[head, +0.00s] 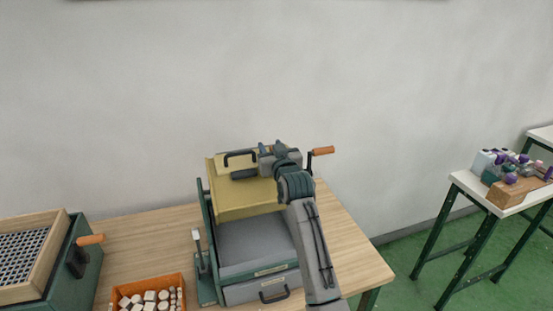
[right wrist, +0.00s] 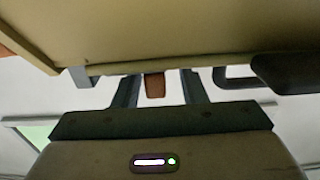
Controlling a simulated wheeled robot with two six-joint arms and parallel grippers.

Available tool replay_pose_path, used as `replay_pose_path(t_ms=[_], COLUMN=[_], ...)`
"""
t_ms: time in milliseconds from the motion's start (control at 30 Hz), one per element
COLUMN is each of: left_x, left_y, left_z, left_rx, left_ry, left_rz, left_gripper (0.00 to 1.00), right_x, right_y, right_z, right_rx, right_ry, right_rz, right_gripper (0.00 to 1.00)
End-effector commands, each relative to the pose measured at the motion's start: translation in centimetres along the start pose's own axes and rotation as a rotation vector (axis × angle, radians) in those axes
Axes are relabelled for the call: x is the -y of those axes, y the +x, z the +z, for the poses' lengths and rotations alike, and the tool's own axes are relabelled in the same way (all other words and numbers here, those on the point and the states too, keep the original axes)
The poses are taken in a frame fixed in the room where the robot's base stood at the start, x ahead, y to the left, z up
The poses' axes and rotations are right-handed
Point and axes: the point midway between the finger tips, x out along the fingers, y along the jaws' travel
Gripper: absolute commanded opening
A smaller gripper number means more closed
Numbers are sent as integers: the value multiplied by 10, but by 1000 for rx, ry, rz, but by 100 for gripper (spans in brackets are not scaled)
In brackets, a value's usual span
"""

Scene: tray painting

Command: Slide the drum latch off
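The olive-yellow drum (head: 236,201) sits in a green frame on the wooden table, with a black handle (head: 240,154) on its top. My right gripper (head: 270,148) is at the drum's upper right and hides part of it. In the right wrist view the drum (right wrist: 190,30) fills the top, and its black handle (right wrist: 285,72) is at the right. A small brown-orange piece (right wrist: 154,86), perhaps the latch, hangs at the drum's edge. It shows between the two fingers of my open right gripper (right wrist: 158,90), with gaps on both sides. My left gripper is out of view.
A crank with an orange grip (head: 322,151) sticks out right of the drum, close to my right gripper. A grey drawer (head: 245,291) is below. An orange bin (head: 115,292) of white blocks and a green box with a mesh top (head: 78,262) stand left.

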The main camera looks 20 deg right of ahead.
Motion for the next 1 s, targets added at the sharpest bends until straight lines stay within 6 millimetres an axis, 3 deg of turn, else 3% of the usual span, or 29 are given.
replay_pose_path(t_ms=[300, 500, 1000], left_x=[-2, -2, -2], left_y=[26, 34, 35], left_z=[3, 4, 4], left_rx=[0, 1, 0], left_ry=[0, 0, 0], left_rz=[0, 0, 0], left_gripper=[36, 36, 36], right_x=[2, 2, 2], right_y=[-58, -85, -96], right_z=[4, 2, 3], right_rx=[-2, -1, 6], right_ry=[2, 1, 0], right_rz=[-1, -1, -1], right_gripper=[38, 38, 38])
